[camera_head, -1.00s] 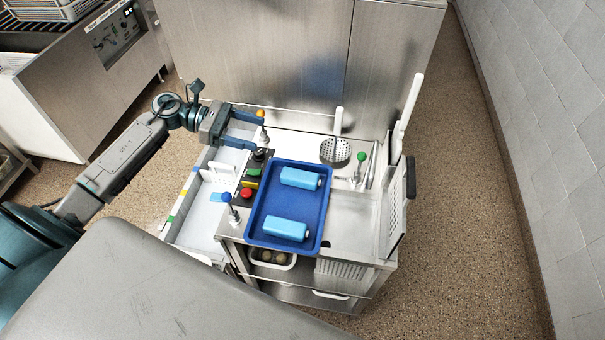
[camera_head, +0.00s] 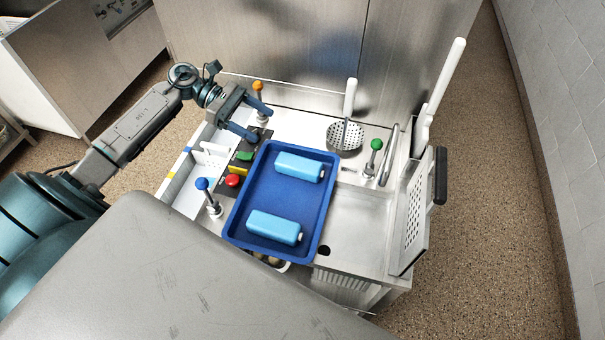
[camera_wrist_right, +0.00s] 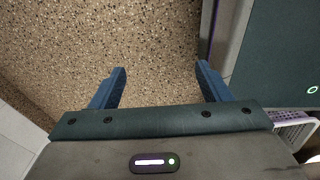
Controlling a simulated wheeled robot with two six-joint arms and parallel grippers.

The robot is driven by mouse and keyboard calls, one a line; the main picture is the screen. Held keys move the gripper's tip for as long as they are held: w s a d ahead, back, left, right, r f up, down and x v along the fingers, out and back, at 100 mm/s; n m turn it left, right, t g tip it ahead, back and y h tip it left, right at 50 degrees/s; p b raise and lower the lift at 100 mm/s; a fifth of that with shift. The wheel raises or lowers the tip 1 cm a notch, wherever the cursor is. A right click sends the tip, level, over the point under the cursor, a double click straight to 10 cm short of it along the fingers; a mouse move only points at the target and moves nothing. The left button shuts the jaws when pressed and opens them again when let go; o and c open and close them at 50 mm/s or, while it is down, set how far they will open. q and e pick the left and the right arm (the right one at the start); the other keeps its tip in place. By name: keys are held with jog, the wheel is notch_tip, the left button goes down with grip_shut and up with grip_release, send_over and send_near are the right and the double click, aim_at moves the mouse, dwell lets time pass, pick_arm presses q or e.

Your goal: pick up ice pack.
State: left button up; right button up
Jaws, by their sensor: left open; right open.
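Two light-blue ice packs lie in a dark blue tray (camera_head: 240,205) on the steel counter in the head view. One ice pack (camera_head: 299,167) is at the far end of the tray, the other ice pack (camera_head: 273,228) at the near end. Each has a small white cap at its right end. My left gripper (camera_head: 262,122) is open and empty above the counter, beyond the tray's far left corner and apart from both packs. My right gripper (camera_wrist_right: 160,82) shows in the right wrist view, open and empty over the speckled floor. It is not seen in the head view.
Knobbed posts stand around the tray: orange (camera_head: 258,86), blue (camera_head: 202,184) and green (camera_head: 376,145). A round perforated skimmer (camera_head: 345,136) lies behind it. A perforated basket (camera_head: 411,215) stands upright at the right. Coloured buttons (camera_head: 232,180) sit left of the tray.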

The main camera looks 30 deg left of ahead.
pick_arm(q)
jog(key=b, duration=0.5)
send_near(300, 163)
pick_arm(e)
notch_tip(300, 163, down, 7)
jog(key=w, duration=0.1)
pick_arm(q)
jog(key=shift+p+x, duration=0.85)
jog(key=shift+x, duration=0.35)
jog(key=shift+d+f, duration=0.25)
jog(key=shift+d, duration=0.2)
jog(key=shift+w+d+f+p, duration=0.1)
jog(key=shift+w+d+p, duration=0.05)
jog(key=shift+d+p, duration=0.45)
jog(key=p+x, duration=0.1)
jog(key=x, duration=0.2)
jog(key=shift+p, duration=0.4)
jog(key=shift+d+f, duration=0.25)
jog(key=shift+d, duration=0.2)
jog(key=shift+c, duration=0.9)
jog(key=shift+w, duration=0.1)
jog(key=c, duration=1)
pick_arm(e)
jog(key=r, duration=0.1)
jog(key=s+r, duration=0.2)
jog(key=shift+r, duration=0.4)
